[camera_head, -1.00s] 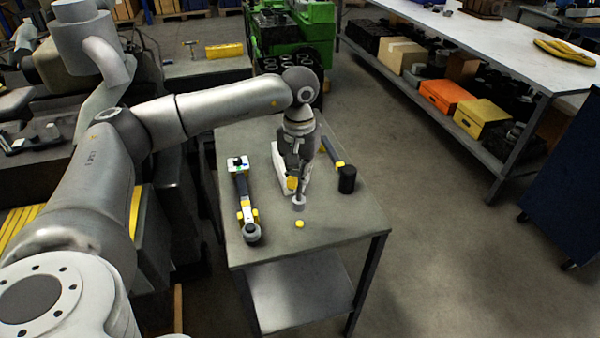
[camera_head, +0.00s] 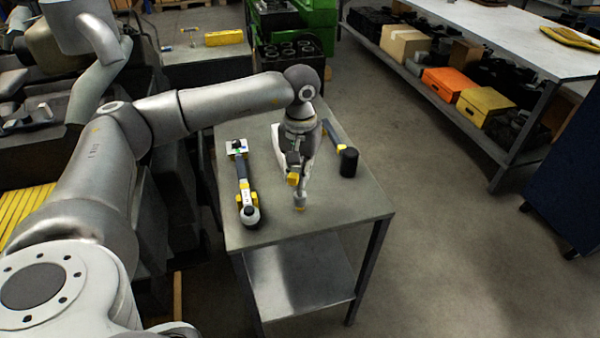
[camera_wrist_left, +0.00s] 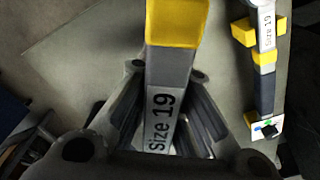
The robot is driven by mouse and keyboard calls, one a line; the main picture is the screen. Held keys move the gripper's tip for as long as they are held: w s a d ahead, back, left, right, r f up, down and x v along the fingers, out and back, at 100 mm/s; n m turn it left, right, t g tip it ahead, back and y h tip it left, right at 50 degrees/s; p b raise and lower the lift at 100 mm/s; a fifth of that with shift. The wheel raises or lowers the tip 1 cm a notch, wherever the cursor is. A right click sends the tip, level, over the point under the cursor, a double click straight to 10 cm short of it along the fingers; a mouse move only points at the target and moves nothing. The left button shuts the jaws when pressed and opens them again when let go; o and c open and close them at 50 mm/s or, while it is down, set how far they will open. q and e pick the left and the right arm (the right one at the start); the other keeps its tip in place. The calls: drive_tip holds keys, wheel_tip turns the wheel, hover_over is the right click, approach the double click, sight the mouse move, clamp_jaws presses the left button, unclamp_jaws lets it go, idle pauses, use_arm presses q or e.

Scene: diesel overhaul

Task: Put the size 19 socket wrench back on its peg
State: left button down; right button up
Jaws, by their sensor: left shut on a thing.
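My left gripper (camera_head: 297,170) is above the grey table, shut on a grey wrench with a yellow band. In the left wrist view, the held wrench (camera_wrist_left: 166,100) reads "Size 19" and lies between the fingers. Another long tool (camera_head: 242,180) with yellow parts lies to the left; in the left wrist view this tool (camera_wrist_left: 266,70) also reads "Size 19". My right gripper is not in view.
A white object (camera_head: 279,142) is partly hidden behind the gripper. The front of the tabletop (camera_head: 330,215) is clear. A shelf table (camera_head: 500,50) stands at the right.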

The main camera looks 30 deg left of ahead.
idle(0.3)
use_arm(q)
drive_tip(key=shift+f, duration=0.15)
drive_tip(key=shift+f+b, duration=0.95)
drive_tip(key=c, duration=1.5)
unclamp_jaws()
drive_tip(key=o, duration=0.6)
drive_tip(key=shift+c, duration=0.2)
